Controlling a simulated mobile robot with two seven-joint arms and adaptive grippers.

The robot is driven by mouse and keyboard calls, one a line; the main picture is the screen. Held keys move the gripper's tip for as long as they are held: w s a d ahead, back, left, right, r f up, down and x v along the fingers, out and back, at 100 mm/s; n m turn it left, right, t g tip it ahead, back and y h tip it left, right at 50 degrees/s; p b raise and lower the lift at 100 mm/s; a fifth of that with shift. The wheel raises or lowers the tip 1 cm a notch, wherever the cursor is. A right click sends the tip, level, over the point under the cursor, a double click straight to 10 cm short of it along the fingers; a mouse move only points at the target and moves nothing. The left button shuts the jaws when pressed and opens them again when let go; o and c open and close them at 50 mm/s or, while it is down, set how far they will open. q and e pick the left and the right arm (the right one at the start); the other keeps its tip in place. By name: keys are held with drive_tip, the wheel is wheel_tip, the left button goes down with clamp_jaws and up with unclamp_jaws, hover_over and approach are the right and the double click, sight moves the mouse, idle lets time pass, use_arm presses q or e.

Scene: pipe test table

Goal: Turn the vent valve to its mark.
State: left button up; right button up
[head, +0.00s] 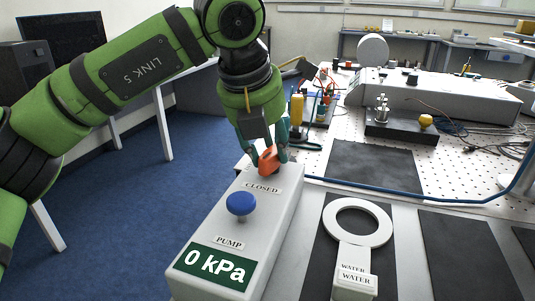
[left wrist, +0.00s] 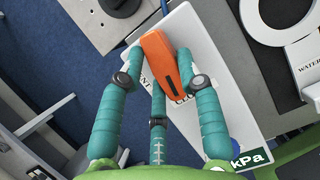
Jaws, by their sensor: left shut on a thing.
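The vent valve's orange handle (head: 268,159) is at the far end of the grey-white control box (head: 283,222), by the label "CLOSED" (head: 261,188). My left gripper (head: 264,158) is shut on this handle from above. In the left wrist view the orange handle (left wrist: 166,70) lies between the teal fingers of my left gripper (left wrist: 160,82). Part of the lettering beside the handle is hidden by the fingers there, and I cannot make out a mark. My right gripper is in neither view.
A blue pump knob (head: 241,204) and a green display (head: 213,267) reading "0 kPa" are on the same box. A white ring-shaped piece labelled "WATER" (head: 357,222) lies to the right. A blue hose (head: 400,193) crosses behind it.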

use_arm(q)
drive_tip(key=shift+r+n+t+y+b, duration=0.15)
drive_tip(key=shift+n+t+y+b, duration=0.2)
drive_tip(key=shift+n, duration=0.75)
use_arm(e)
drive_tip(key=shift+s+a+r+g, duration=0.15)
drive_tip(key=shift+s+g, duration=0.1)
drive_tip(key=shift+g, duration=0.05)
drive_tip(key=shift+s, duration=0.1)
use_arm(q)
drive_tip(key=o, duration=1.1)
drive_tip(key=shift+o, duration=0.6)
drive_tip(key=v, duration=1.1)
drive_tip(key=shift+r, duration=0.4)
drive_tip(key=shift+s, duration=0.1)
